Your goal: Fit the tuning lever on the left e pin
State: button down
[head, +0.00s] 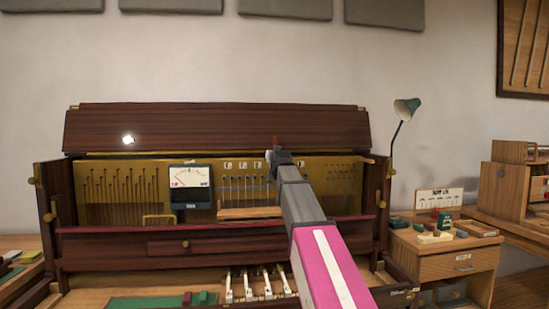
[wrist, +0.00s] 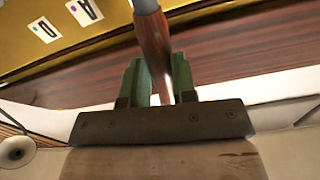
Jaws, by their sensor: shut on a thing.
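My gripper (head: 280,157) is in front of the gold pin plate (head: 130,190) of the opened piano, toward the right part of the labelled pins. In the wrist view its green fingers (wrist: 158,80) are shut on the tuning lever's brown wooden handle (wrist: 153,42). The lever's grey metal shaft (wrist: 146,6) runs out of the top of that view, so its tip is hidden. A row of small white labels (head: 243,165) stands above the pins in the head view, too small to read. Labels with A (wrist: 84,11) and D (wrist: 43,30) show in the wrist view. I cannot tell which pin is the left e pin.
A meter (head: 190,180) stands left of the labelled pins, and a wooden ledge (head: 250,213) sits below them. The dark raised lid (head: 215,128) is behind and above. A side cabinet (head: 445,262) with a lamp (head: 405,110) behind it is at the right.

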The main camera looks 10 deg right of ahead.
jog(key=shift+w, duration=1.1)
dwell(0.3)
jog(key=shift+c, duration=0.6)
grip_release()
jog(key=shift+s, duration=0.1)
jog(key=s, duration=0.9)
